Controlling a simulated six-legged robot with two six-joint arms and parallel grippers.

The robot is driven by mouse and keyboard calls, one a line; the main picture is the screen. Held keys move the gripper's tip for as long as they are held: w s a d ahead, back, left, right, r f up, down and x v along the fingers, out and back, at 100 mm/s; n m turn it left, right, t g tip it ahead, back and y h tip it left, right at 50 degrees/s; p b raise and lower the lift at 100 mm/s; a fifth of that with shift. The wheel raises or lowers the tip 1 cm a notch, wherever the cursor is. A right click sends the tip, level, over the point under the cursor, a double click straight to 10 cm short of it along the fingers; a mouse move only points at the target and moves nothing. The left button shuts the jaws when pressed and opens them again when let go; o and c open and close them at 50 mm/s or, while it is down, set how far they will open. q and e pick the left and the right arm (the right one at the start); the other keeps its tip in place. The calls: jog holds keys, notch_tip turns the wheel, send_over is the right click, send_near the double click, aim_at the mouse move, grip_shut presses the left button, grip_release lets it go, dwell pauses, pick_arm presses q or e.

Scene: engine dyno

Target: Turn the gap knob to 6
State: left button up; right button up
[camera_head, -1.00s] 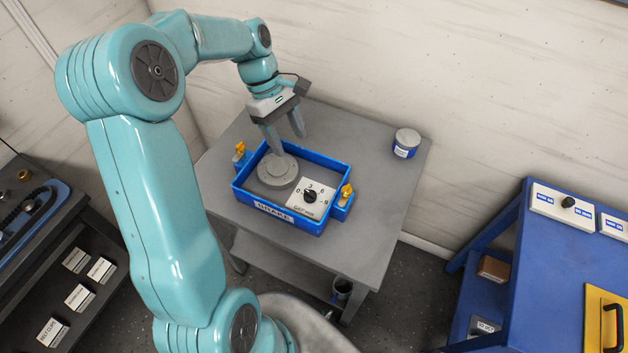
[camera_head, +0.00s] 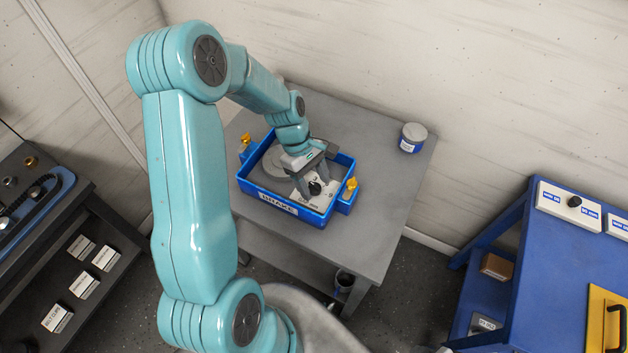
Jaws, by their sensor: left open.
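The gap knob (camera_head: 315,188) is a small black knob on a white dial plate (camera_head: 311,202) in the front right part of the blue tray marked BRAKE (camera_head: 262,193). My left gripper (camera_head: 314,190) is open above the plate, with its two fingers on either side of the knob. Whether the fingers touch the knob I cannot tell. The gripper hides most of the dial's numbers, and the knob's setting cannot be read now. My right gripper is not in view.
The tray stands on a grey table (camera_head: 385,205). A grey round disc (camera_head: 276,160) lies in the tray, and yellow-topped fittings (camera_head: 350,187) sit at its sides. A can (camera_head: 412,138) stands at the table's back right. A blue cabinet (camera_head: 545,250) is at the right.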

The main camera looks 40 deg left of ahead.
pick_arm(q)
jog(key=shift+d+f, duration=0.1)
jog(key=c, duration=1)
